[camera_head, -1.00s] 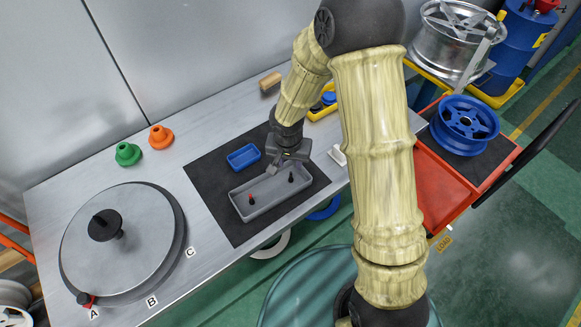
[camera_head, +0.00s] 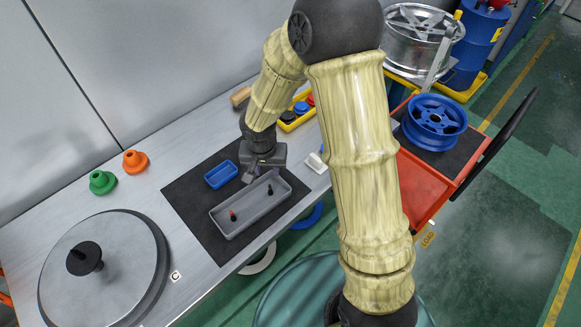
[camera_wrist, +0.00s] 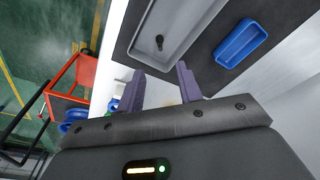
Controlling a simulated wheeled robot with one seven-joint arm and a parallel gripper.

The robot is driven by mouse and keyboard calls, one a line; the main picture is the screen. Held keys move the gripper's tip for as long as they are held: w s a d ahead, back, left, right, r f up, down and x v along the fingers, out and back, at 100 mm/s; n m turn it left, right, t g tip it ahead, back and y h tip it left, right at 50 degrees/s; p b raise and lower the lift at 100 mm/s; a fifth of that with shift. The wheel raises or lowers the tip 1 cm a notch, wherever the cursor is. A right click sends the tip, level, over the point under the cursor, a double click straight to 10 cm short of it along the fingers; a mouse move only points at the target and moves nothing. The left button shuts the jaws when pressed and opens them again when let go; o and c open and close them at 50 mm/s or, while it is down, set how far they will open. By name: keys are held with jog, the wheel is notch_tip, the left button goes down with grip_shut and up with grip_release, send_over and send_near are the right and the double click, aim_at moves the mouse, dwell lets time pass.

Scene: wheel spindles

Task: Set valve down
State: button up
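Two small valves stand upright in the long grey tray (camera_head: 232,228): one with a red top (camera_head: 233,215) near its left end and a black one (camera_head: 270,188) near its right end. The wrist view also shows the grey tray (camera_wrist: 172,55) with a dark valve (camera_wrist: 159,43) in it. My gripper (camera_head: 254,174) is at the tray's back edge, close to the black valve. In the wrist view my gripper (camera_wrist: 161,85) has its two fingers well apart, with nothing between them.
A small blue bin (camera_head: 221,174) lies on the black mat (camera_head: 185,195) beside the tray. A red cart (camera_head: 420,190) carries a blue wheel (camera_head: 434,122) at right.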

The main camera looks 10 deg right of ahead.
jog(key=s+d+r+n+t, duration=0.1)
jog(key=s+d+r+n, duration=0.1)
jog(key=s+d+r, duration=0.8)
jog(key=s+d, duration=0.1)
jog(key=d, duration=0.2)
jog(key=shift+r+n, duration=0.3)
jog(key=shift+n, duration=0.1)
